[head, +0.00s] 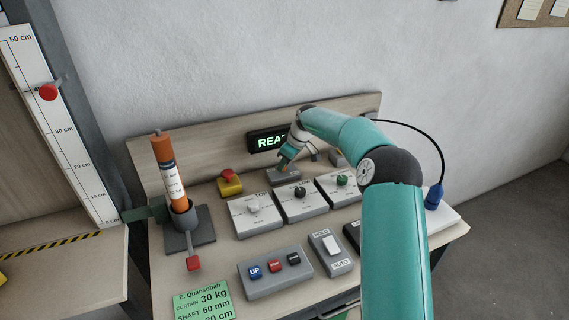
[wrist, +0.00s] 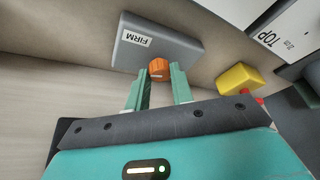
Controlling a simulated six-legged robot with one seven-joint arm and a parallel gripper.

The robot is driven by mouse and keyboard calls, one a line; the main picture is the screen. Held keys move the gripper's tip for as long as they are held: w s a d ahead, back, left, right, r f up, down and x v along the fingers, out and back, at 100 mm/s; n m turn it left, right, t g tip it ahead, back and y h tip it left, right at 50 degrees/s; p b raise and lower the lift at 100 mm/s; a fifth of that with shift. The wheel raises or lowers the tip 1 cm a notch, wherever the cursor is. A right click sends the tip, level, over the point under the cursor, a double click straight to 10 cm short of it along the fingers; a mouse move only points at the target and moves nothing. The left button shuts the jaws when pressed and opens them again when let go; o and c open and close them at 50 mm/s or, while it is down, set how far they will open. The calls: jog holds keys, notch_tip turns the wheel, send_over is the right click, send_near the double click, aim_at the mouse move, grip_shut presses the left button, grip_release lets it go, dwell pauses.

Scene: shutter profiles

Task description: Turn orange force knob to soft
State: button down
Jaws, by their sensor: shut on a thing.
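The orange force knob (wrist: 158,70) sits on the front of a grey box (wrist: 177,48) in the wrist view. A white label reading FIRM (wrist: 137,38) is on that box; no SOFT label can be read. My gripper (wrist: 157,79) has its two green fingers on either side of the knob, shut on it. In the head view my gripper (head: 284,164) reaches down to the grey box (head: 285,176) at the back of the bench, below the READY display (head: 263,141). The knob is mostly hidden by the fingers there.
A yellow box with a red button (head: 230,182) stands left of the grey box. Three white dial panels (head: 300,205) lie in front. An orange cylinder (head: 168,180) stands in a holder at left. The wooden backboard (head: 200,153) is close behind.

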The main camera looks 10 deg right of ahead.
jog(key=shift+n, duration=0.6)
jog(key=shift+g, duration=0.3)
jog(key=c, duration=1.2)
grip_release()
jog(key=shift+r, duration=0.1)
jog(key=v, duration=1.3)
jog(key=shift+d+r, duration=0.25)
jog(key=shift+d, duration=0.1)
